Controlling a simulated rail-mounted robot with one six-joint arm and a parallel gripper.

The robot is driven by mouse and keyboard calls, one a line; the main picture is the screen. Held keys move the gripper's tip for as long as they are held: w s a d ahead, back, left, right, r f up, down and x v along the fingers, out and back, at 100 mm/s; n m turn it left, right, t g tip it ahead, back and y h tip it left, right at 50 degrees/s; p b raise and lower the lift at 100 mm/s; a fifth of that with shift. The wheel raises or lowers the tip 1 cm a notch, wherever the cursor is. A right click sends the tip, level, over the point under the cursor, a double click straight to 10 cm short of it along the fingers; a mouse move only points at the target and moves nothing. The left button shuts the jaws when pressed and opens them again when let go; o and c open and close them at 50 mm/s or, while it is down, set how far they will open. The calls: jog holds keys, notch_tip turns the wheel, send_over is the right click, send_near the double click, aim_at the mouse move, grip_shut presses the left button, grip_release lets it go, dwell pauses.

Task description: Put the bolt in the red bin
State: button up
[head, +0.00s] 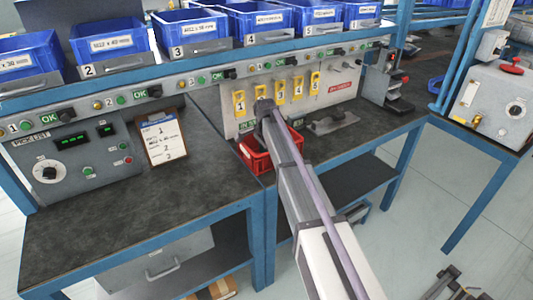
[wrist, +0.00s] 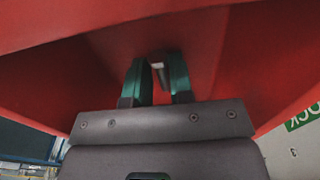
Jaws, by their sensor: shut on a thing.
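The red bin (head: 254,164) stands on the dark bench top, partly hidden behind my arm in the head view. Its red walls (wrist: 60,82) fill most of the wrist view around the fingers. My gripper (wrist: 158,75) has its two teal fingers shut on the bolt (wrist: 160,72), a small grey piece showing between the fingertips. The fingers point toward the bin's inside. I cannot tell how far the bolt is above the bin floor. The fingers and bolt are hidden by my arm in the head view.
A panel with yellow numbered tags (head: 283,92) stands behind the red bin. A clipboard (head: 164,143) leans to its left. A grey tool (head: 333,121) lies to its right. Blue bins (head: 190,32) line the shelf above. The left bench top (head: 130,210) is largely clear.

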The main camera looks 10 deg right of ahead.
jog(key=shift+f, duration=0.25)
jog(key=o, duration=0.7)
jog(key=shift+r, duration=0.1)
jog(key=r+p, duration=1.2)
jog(key=shift+s+a+r, duration=0.15)
jog(key=shift+a+r, duration=0.05)
jog(key=shift+r, duration=0.05)
jog(key=shift+s+d+r+n+p, duration=0.25)
jog(key=shift+s+n, duration=2.05)
jog(key=shift+s, duration=3.4)
jog(key=shift+s+d+r+n+p, duration=0.1)
jog(key=shift+s+d+n+p, duration=0.2)
jog(key=shift+s+n, duration=3.75)
jog(key=shift+s+d+r+n+p, duration=0.15)
jog(key=shift+s+d+n, duration=0.3)
jog(key=shift+s, duration=6.95)
